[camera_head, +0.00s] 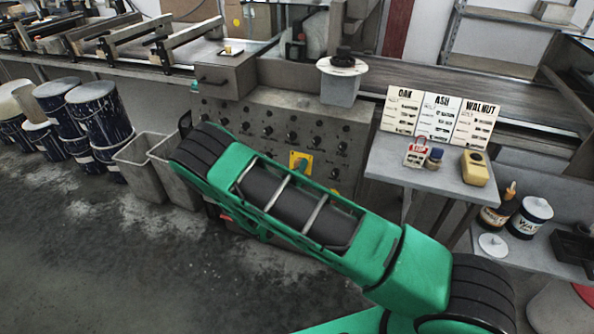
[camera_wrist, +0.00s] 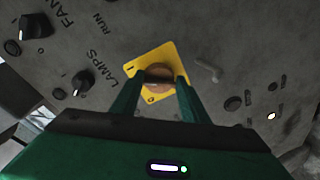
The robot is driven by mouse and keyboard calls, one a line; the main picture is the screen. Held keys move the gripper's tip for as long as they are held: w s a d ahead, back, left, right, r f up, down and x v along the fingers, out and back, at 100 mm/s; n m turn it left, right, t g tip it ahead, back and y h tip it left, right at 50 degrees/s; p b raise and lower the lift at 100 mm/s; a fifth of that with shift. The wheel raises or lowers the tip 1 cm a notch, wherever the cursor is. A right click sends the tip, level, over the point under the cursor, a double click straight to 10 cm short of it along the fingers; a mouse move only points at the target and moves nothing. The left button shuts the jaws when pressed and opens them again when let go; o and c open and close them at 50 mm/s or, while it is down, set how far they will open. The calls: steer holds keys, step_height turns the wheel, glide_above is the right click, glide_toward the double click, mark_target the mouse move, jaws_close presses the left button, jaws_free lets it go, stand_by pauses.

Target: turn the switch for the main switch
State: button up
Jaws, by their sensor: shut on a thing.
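The main switch is a brownish round rotary knob (camera_wrist: 158,72) on a yellow plate (camera_wrist: 172,52) in the wrist view. The plate carries an "I" mark at its upper left and an "O" mark near its bottom. My gripper (camera_wrist: 157,83) has one green finger on each side of the knob and is shut on it. The exact angle of the knob's handle is partly hidden between the fingers. In the head view the yellow plate (camera_head: 300,157) shows just above my green arm, on the grey control panel (camera_head: 235,115). My gripper is not visible there.
The panel bears a fan knob (camera_wrist: 36,26), a lamps knob (camera_wrist: 82,82), several other black knobs and a lit indicator (camera_wrist: 271,116). Grey bins (camera_head: 140,165) stand left of the panel. A side table (camera_head: 400,165) with colour cards (camera_head: 437,115) stands at right.

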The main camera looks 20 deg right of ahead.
steer(key=shift+d+f+m, duration=0.1)
steer(key=shift+d+m, duration=0.05)
steer(key=shift+m, duration=0.85)
steer(key=o, duration=1)
steer(key=v, duration=1)
steer(key=shift+s+a, duration=0.3)
